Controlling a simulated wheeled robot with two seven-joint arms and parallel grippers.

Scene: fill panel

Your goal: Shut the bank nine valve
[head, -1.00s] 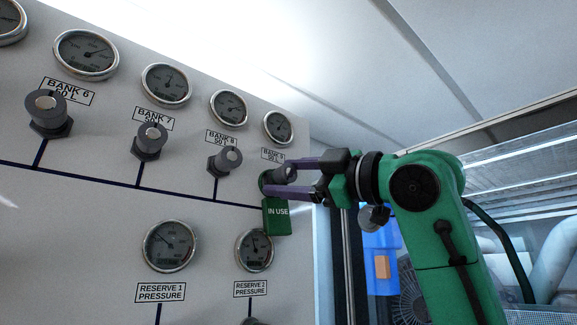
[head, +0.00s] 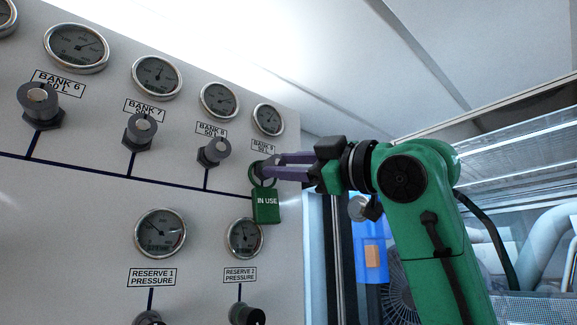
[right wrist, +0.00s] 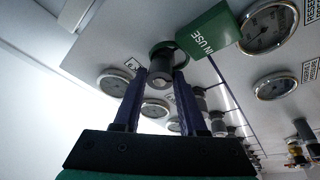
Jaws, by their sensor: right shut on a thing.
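The bank nine valve (head: 262,168) is a dark grey knob at the right end of the upper row, under a small label I can only partly read. It shows end-on in the right wrist view (right wrist: 160,77). My right gripper (head: 271,166) is shut on this knob, with one purple finger on each side; the fingers hide much of it in the head view. A green "IN USE" tag (head: 267,208) hangs by its green ring around the valve, just below the fingers. The tag also shows in the right wrist view (right wrist: 208,33). My left gripper is out of view.
The bank 8 valve (head: 214,152) and bank 7 valve (head: 140,130) stand out from the panel to the left. A gauge (head: 268,119) is above the gripped valve, and the reserve 2 gauge (head: 244,238) is below. A blue thing (head: 370,255) is beyond the panel's right edge.

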